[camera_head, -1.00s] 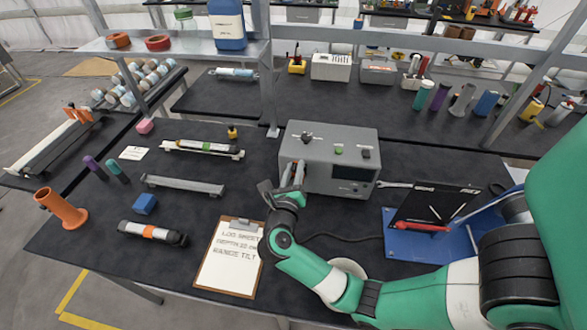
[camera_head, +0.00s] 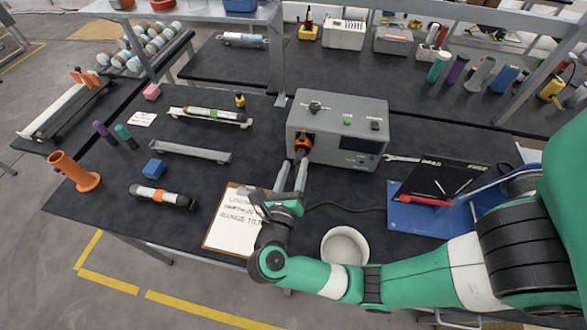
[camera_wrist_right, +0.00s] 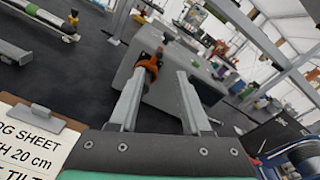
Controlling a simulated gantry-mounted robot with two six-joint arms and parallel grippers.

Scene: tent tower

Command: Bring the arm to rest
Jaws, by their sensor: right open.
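My right gripper (camera_head: 293,168) is open and empty, above the black table in front of the grey instrument box (camera_head: 326,114). Its two pale fingers point away toward the box's front face, where an orange-and-dark fitting (camera_head: 301,143) sits. In the right wrist view, the two fingers (camera_wrist_right: 160,76) are spread apart. The orange fitting (camera_wrist_right: 150,66) shows near the left fingertip, with nothing visible held between them. Whether that fingertip touches the fitting is unclear. My right arm reaches in from the right, and its wrist covers part of the clipboard's right side. My left gripper is not in view.
The clipboard (camera_head: 230,238) lies under and left of the right wrist. A white round bowl (camera_head: 345,246) stands beside the forearm. A blue tray (camera_head: 420,216) with a dark panel lies near the upper arm. An orange flanged tube (camera_head: 75,172) and a blue block (camera_head: 154,168) stand at left.

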